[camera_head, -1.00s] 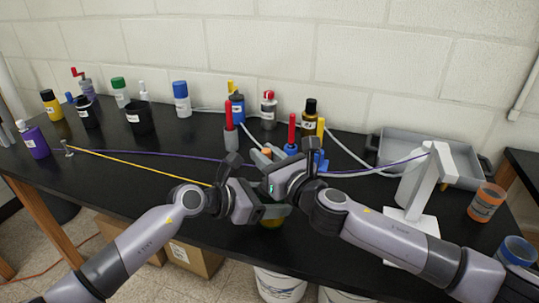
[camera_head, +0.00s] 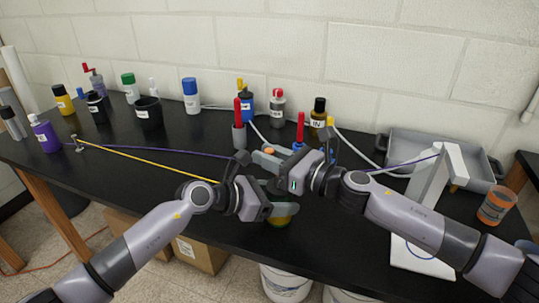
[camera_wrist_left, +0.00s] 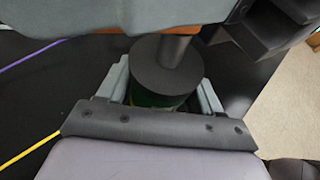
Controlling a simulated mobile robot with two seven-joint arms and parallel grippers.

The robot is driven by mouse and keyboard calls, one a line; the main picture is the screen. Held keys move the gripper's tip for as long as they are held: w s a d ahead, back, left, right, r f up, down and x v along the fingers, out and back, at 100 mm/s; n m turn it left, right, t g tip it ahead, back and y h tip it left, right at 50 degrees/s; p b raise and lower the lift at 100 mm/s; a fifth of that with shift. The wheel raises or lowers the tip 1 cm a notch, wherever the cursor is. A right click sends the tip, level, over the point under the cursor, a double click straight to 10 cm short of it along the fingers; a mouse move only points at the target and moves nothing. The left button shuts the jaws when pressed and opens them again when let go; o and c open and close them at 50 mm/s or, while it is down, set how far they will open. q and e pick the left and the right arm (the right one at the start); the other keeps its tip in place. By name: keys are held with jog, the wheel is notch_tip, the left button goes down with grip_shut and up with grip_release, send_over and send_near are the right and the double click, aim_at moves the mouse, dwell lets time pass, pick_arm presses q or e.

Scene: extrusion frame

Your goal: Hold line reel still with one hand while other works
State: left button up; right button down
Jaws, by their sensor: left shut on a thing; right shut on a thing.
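The line reel (camera_head: 283,221) shows as a green-yellow body low at the table's front edge. In the left wrist view its black disc top (camera_wrist_left: 167,68) and dark upright stem sit between my left gripper's fingers (camera_wrist_left: 160,94). My left gripper (camera_head: 282,209) is shut around its body. My right gripper (camera_head: 268,162) is directly above, shut on an orange-topped part (camera_head: 268,150). The stem rises toward that part, but their join is hidden. A yellow line (camera_head: 150,161) runs taut from a small metal post (camera_head: 77,147) to behind my left gripper.
A purple line (camera_head: 170,151) crosses behind the grippers toward a white stand (camera_head: 428,190) at right. Several bottles and a black cup (camera_head: 149,114) line the back. A grey tray (camera_head: 483,170) and an orange jar (camera_head: 495,205) are at right. The left middle tabletop is mostly clear.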

jog(key=c, duration=1.1)
grip_release()
jog(key=shift+o, duration=0.2)
jog(key=v, duration=1.2)
